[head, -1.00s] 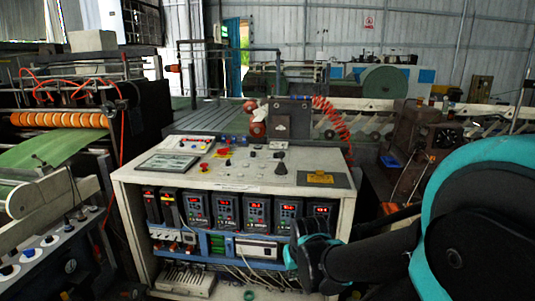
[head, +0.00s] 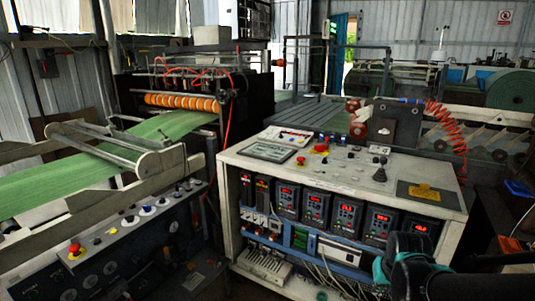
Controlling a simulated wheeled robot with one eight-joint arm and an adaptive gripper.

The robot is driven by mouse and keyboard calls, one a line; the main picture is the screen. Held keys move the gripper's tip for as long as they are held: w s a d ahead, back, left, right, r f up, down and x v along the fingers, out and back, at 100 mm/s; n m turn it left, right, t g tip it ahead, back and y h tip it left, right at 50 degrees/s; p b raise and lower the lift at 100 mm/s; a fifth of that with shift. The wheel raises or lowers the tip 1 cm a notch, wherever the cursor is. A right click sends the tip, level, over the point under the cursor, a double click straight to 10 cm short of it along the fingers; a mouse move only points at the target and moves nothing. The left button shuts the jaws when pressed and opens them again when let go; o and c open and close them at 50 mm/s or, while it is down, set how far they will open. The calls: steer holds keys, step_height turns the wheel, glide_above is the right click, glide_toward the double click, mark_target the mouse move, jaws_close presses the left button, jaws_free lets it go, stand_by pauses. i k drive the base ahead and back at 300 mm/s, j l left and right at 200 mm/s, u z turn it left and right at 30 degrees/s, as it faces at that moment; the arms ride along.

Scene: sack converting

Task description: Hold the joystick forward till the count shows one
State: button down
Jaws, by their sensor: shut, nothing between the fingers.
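The joystick (head: 380,168) is black, with a dark cone-shaped boot, and stands about upright on the right part of the pale console top (head: 335,190). Nothing touches it. A flat grey display panel (head: 265,151) lies at the left of the console top; its contents are too small to read. Several controllers with red digits, one of them the red-lit unit (head: 348,214), sit in the console's front; I cannot tell which readout is the count. Part of my black and teal arm shows low at the right, in front of the console. I cannot make out my gripper's fingers.
A red mushroom button (head: 321,148) and small knobs share the console top. A yellow-labelled plate (head: 426,192) lies at its right end. A dark box (head: 394,124) with a coiled red hose (head: 448,125) stands behind. A green web machine (head: 120,145) fills the left.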

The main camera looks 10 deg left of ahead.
mark_target(382, 165)
steer(key=j, duration=0.5)
steer(key=i+j, duration=0.15)
steer(key=j, duration=0.3)
steer(key=z, duration=1.65)
